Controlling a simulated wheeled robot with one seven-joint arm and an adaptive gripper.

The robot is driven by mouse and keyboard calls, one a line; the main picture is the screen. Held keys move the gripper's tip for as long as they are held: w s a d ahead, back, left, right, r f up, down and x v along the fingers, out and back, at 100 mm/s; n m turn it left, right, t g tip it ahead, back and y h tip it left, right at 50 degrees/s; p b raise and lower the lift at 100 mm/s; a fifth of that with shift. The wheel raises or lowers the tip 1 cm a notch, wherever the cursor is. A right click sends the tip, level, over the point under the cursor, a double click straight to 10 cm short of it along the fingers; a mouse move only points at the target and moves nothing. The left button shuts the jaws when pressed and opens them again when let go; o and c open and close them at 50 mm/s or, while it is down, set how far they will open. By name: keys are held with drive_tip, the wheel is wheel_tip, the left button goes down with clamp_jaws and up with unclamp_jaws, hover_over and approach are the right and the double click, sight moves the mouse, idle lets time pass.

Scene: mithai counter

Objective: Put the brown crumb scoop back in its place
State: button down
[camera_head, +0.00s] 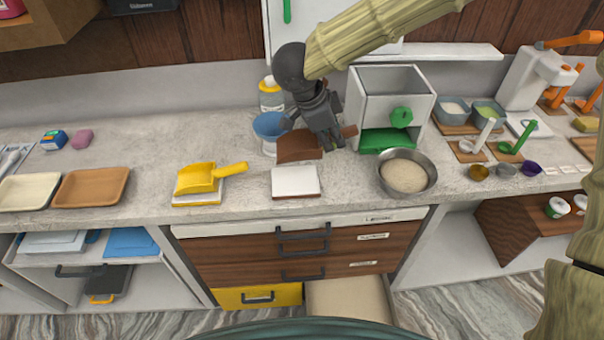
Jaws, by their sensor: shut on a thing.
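The brown crumb scoop (299,147) is in my gripper (332,138) above the counter. Its broad pan points left and its short handle shows on the right of the fingers. The gripper is shut on it, and the fingers partly hide it. A white pad with a brown edge (295,181) lies bare on the counter, just below and nearer than the scoop in the picture. I cannot tell the scoop's exact height over the counter.
A yellow scoop (199,178) rests on a similar pad to the left. A blue-topped cup (269,127) and a bottle (271,94) stand behind the brown scoop. A white box with a green knob (401,115) and a steel bowl (406,172) of pale grains stand right.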

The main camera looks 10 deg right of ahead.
wheel_tip(320, 180, down, 8)
drive_tip(key=shift+s+a+p, duration=0.1)
drive_tip(key=shift+p, duration=1.3)
drive_tip(key=shift+f, duration=0.6)
drive_tip(key=c, duration=1.3)
unclamp_jaws()
drive_tip(key=shift+f, duration=0.15)
drive_tip(key=shift+f+b, duration=0.25)
drive_tip(key=shift+b, duration=0.55)
drive_tip(key=v, duration=0.3)
drive_tip(key=b+v, duration=0.1)
drive_tip(key=v, duration=0.3)
drive_tip(key=b+v, duration=0.1)
drive_tip(key=v, duration=0.3)
drive_tip(key=shift+s, duration=0.4)
